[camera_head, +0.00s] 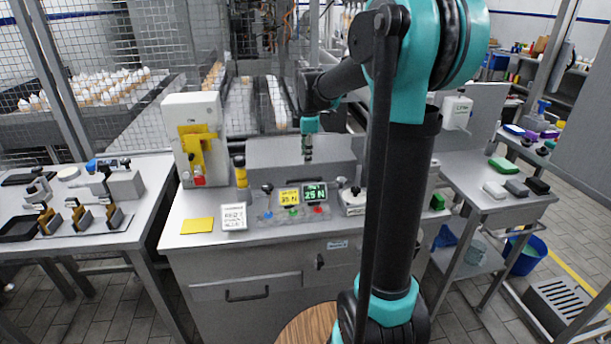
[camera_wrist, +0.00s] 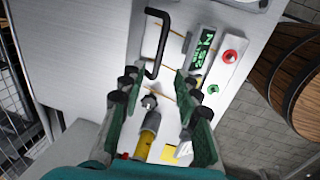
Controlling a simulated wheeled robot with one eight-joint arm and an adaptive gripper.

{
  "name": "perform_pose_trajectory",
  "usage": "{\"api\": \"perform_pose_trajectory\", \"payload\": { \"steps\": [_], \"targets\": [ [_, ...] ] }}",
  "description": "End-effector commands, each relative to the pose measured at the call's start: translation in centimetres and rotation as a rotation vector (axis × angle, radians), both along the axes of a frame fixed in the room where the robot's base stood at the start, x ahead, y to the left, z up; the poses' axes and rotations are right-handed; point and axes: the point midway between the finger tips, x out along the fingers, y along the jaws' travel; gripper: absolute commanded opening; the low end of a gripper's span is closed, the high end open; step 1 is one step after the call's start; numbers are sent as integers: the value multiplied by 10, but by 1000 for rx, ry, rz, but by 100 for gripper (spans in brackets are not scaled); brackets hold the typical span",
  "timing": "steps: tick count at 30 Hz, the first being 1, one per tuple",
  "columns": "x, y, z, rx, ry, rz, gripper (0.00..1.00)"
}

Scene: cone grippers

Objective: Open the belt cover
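A long grey metal cover (camera_head: 265,158), which looks like the belt cover, lies along the back of the middle bench. In the wrist view its pale flat surface (camera_wrist: 85,55) fills the left, and a black bar handle (camera_wrist: 157,45) stands at its right edge. My gripper (camera_head: 308,150) is over the front of the cover in the head view. In the wrist view my gripper (camera_wrist: 157,92) has its two green fingers spread, with nothing held between them. The handle is beyond the fingertips and appears apart from them. My gripper hides part of the cover in the head view.
A sloped panel with a green 25 N display (camera_head: 314,193) and buttons stands in front of the cover. A yellow cylinder (camera_head: 240,172) and a white machine (camera_head: 192,115) stand to the left. A wooden barrel (camera_wrist: 292,85) is near the bench.

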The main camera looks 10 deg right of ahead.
Motion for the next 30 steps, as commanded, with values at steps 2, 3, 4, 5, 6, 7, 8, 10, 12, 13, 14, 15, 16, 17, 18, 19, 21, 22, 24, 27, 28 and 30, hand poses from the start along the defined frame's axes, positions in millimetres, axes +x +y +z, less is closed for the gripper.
{"api": "perform_pose_trajectory", "payload": {
  "steps": [2, 3, 4, 5, 6, 7, 8, 10, 12, 13, 14, 15, 16, 17, 18, 19, 21, 22, 24, 27, 28, 30],
  "targets": [
    [3, 0, -16, 0, 0, 0, 32],
    [5, 0, -24, 0, 0, 0, 32],
    [6, 0, -30, 0, 0, 0, 32],
    [7, 0, -36, 0, 0, -1, 32],
    [8, 0, -43, 0, 0, -1, 32],
    [10, 0, -49, 0, 0, -1, 32],
    [11, 0, -54, 0, 0, -1, 32],
    [13, 0, -66, 0, 0, -1, 32],
    [15, 0, -76, 0, 0, -1, 32],
    [15, 0, -79, 0, 0, -1, 32],
    [16, 0, -83, 0, 0, -1, 32],
    [17, 0, -87, 0, 0, -1, 32],
    [17, 0, -89, 0, -1, -1, 32],
    [17, 0, -91, 0, -1, -1, 32],
    [18, 0, -93, 0, -1, -1, 32],
    [18, 0, -94, 0, -1, -1, 32],
    [18, 0, -96, 0, -1, -1, 32],
    [18, 0, -97, 0, -1, -1, 32],
    [18, 0, -97, 0, -1, -1, 32],
    [18, 0, -97, 0, 0, -1, 32],
    [18, 0, -97, 0, 0, -1, 32],
    [18, 0, -97, 0, 0, -1, 26]
  ]
}}
